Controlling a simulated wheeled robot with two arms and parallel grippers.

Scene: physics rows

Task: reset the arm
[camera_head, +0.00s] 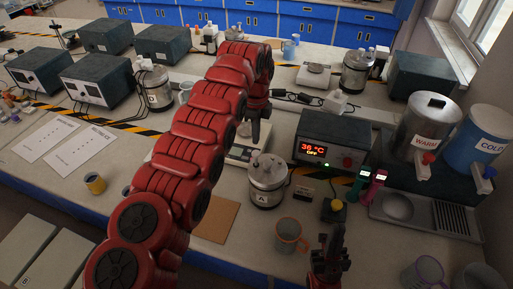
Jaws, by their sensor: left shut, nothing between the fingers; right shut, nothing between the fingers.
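My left arm (185,150) is red and rises from the bottom left across the middle of the bench, then bends down at the top. My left gripper (256,133) hangs below that bend, shut and empty, just above and behind the metal vessel marked A (267,184). I cannot tell whether it touches anything there. My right gripper (338,232) points up at the bottom edge, right of the orange-rimmed mug (290,238). It is shut and empty. Most of the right arm is out of view.
WARM (425,125) and COLD (478,140) tanks stand at the right above a drip tray (448,212). A yellow-topped button box (334,210) sits near the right gripper. My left arm partly covers a scale (240,154).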

